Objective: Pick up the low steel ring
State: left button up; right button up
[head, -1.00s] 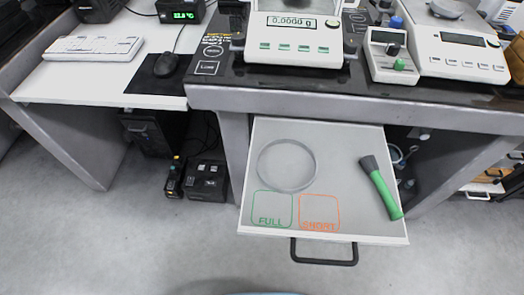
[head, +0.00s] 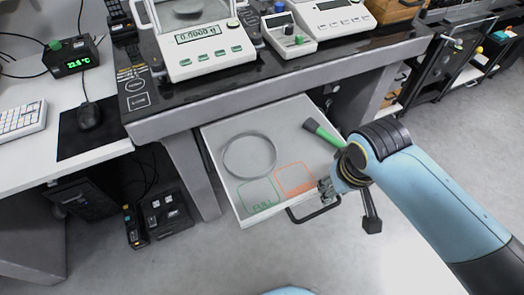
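The low steel ring (head: 251,179) lies flat in the open grey drawer (head: 213,135), towards its left side, behind the printed green and orange squares. Nothing covers it. My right gripper (head: 326,190) is above the drawer's front right corner, to the right of the ring and well apart from it. My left gripper is not in view.
The black drawer handle (head: 310,216) sticks out in front. A balance (head: 205,55) stands on the table above. Black boxes (head: 163,212) stand on the floor at left.

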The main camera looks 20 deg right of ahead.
jog(key=w+a+r+m+g, duration=0.1)
jog(key=w+a+r+m, duration=0.25)
jog(key=w, duration=0.35)
jog(key=w+a+r+m+g, duration=0.1)
jog(key=w+a+r+m, duration=0.25)
jog(key=w+r, duration=0.2)
send_over(275, 160)
jog(key=shift+n+y, duration=0.3)
jog(key=shift+y, duration=0.1)
notch_tip(275, 160, down, 5)
jog(key=shift+s+d+r, duration=0.1)
jog(key=shift+s, duration=0.05)
jog(key=f, duration=0.2)
jog(key=f+b, duration=0.1)
jog(key=f, duration=0.2)
jog(key=shift+w+f, duration=0.2)
jog(key=shift+f, duration=0.15)
jog(key=shift+c, duration=0.3)
grip_shut()
